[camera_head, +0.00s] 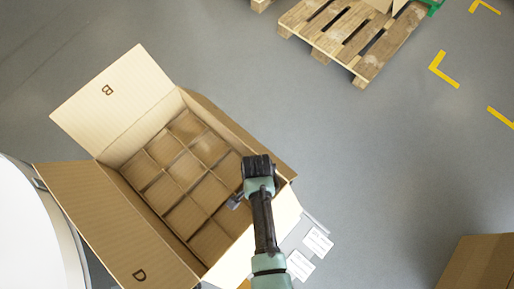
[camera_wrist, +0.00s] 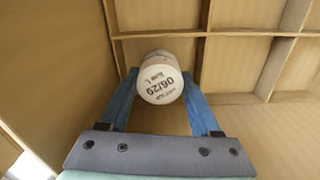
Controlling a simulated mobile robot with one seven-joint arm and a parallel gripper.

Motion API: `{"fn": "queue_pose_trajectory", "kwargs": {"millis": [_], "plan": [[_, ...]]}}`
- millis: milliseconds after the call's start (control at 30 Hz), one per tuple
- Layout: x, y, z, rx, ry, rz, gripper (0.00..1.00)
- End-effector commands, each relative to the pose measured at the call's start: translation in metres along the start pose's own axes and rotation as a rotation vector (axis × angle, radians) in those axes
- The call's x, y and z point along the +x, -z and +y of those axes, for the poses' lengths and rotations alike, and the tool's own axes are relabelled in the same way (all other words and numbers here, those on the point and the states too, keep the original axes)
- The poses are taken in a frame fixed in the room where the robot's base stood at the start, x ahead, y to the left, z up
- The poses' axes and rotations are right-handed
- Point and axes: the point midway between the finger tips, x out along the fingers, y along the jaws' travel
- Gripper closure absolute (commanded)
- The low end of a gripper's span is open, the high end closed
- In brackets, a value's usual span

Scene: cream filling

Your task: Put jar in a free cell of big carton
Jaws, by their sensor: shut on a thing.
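The big carton (camera_head: 238,124) stands open on the left in the head view, with a grid of dividers inside. The cells that I can see look empty; those under my arm are hidden. My gripper (camera_head: 257,168) is over the carton's right-hand corner area. In the wrist view, my gripper (camera_wrist: 161,75) has its blue fingers on both sides of a white jar (camera_wrist: 160,80) and is shut on it. The jar's round printed end faces the camera. Cardboard dividers (camera_wrist: 202,45) and a carton wall (camera_wrist: 50,60) surround the jar closely; its depth in the cell is unclear.
Open flaps marked B (camera_head: 110,95) and D (camera_head: 120,225) stick out on the left. A wooden pallet (camera_head: 350,40) lies at the top. Another cardboard box (camera_head: 480,265) is at bottom right. A white rounded surface (camera_head: 30,235) is at left. Grey floor is clear right of the carton.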

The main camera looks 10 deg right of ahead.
Motion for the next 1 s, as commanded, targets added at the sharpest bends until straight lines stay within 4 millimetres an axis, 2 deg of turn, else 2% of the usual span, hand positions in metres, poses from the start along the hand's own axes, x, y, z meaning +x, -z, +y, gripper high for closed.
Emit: {"fn": "queue_pose_trajectory", "kwargs": {"millis": [167, 200, 367, 400, 733, 867, 1000], "plan": [[0.000, 0.000, 0.000, 0.000, 0.001, 0.000, 0.96], [0.000, 0.000, 0.000, 0.000, 0.001, 0.000, 0.33], [0.000, 0.000, 0.000, 0.000, 0.001, 0.000, 0.04], [0.000, 0.000, 0.000, 0.000, 0.001, 0.000, 0.01], [-0.005, 0.001, 0.000, 0.000, 0.001, 0.002, 0.01], [-0.021, 0.001, 0.000, 0.000, 0.002, 0.003, 0.01], [-0.049, 0.001, 0.000, 0.000, 0.003, 0.003, 0.01]]}}
